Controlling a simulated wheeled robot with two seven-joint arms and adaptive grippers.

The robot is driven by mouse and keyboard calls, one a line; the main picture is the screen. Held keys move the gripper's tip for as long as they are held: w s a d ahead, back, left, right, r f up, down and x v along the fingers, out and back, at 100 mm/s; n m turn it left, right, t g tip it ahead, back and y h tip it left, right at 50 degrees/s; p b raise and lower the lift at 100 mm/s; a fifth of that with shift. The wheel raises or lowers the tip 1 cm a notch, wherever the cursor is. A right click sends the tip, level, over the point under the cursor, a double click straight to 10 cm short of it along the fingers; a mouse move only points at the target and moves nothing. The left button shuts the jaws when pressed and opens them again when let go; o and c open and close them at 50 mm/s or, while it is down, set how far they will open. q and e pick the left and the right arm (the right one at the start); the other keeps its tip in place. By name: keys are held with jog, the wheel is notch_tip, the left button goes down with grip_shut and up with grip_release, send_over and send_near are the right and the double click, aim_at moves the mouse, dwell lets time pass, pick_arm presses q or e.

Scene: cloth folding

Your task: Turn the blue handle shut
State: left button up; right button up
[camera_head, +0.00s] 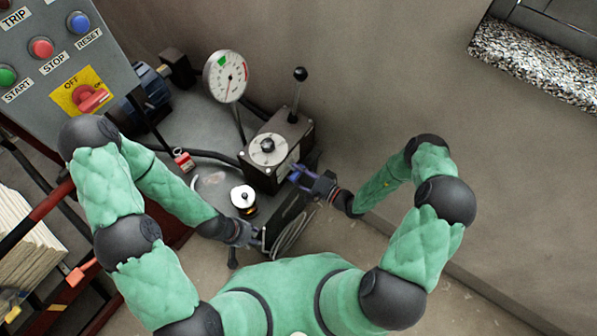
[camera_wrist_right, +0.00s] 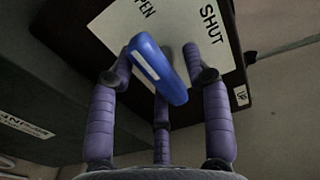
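The blue handle (camera_wrist_right: 160,70) shows in the right wrist view, slanting from upper left to lower right in front of a white plate (camera_wrist_right: 110,28). The plate reads OPEN towards the upper left and SHUT at the upper right. My right gripper (camera_wrist_right: 160,78) has its purple fingers spread around the handle. The left finger is close to the handle's edge; contact is unclear. In the head view my right gripper (camera_head: 303,175) is at the right side of the dark valve box (camera_head: 265,172), where handle and fingers are hard to tell apart. My left gripper (camera_head: 252,237) is low in the middle, its fingers unclear.
A round gauge (camera_head: 226,76) and a black-knobbed lever (camera_head: 298,90) stand by the box. A control panel (camera_head: 60,50) is at the upper left. A white-topped knob (camera_head: 244,198) sits near my left gripper.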

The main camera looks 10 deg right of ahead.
grip_shut()
jog(key=shift+m, duration=0.3)
jog(key=m+p, duration=0.1)
jog(key=m, duration=0.2)
jog(key=shift+r+m, duration=0.1)
jog(key=shift+m, duration=0.3)
jog(key=m+p, duration=0.1)
jog(key=m, duration=0.3)
jog(key=shift+s+a, duration=0.1)
jog(key=shift+s, duration=0.05)
jog(key=m+p, duration=0.1)
jog(key=m, duration=0.4)
jog(key=shift+r, duration=0.1)
jog(key=shift+a+m, duration=0.1)
jog(key=shift+m, duration=2.2)
